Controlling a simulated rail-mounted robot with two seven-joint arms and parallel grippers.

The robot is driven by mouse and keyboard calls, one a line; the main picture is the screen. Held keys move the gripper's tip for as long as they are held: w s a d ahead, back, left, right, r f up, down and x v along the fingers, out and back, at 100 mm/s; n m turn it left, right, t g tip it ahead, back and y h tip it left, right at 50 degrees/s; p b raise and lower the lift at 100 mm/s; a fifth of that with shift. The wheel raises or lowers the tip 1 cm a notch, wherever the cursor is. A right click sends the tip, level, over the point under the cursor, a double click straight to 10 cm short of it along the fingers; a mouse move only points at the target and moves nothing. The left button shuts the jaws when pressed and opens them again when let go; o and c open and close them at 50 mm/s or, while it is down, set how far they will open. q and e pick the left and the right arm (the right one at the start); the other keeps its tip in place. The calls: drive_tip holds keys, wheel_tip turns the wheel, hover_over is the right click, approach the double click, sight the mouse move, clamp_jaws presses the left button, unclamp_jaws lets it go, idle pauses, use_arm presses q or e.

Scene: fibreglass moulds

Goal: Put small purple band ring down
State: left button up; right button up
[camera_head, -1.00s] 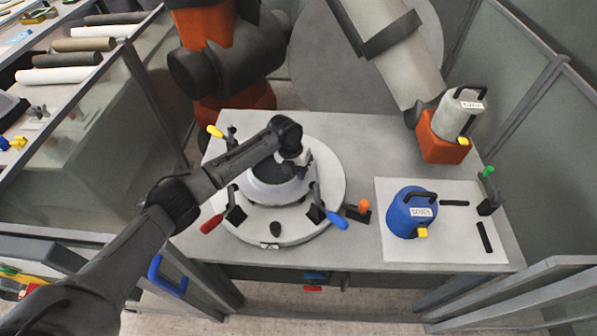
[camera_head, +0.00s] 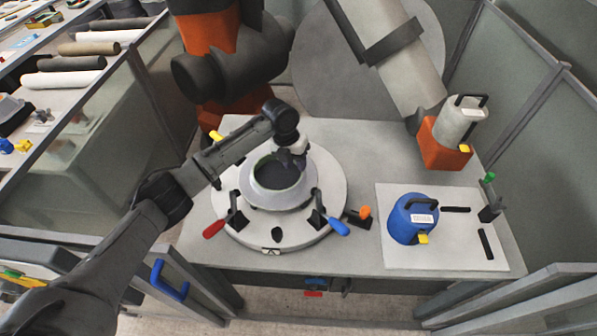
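My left gripper (camera_head: 290,160) hangs over the back right rim of a grey ring-shaped mould (camera_head: 270,198) with a dark round opening. The mould sits on a pale round plate (camera_head: 235,185) on the table. The fingers are small and dark, and I cannot tell whether they are open or touch the rim. I cannot make out a small purple band ring in this view. My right gripper is not in view.
Clamps with red (camera_head: 214,227), blue (camera_head: 339,227) and yellow (camera_head: 216,136) handles stand around the mould. An orange-knobbed clamp (camera_head: 364,212) is right of the plate.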

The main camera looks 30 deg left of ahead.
use_arm(q)
drive_tip(key=shift+v, duration=2.6)
drive_tip(key=shift+d, duration=0.1)
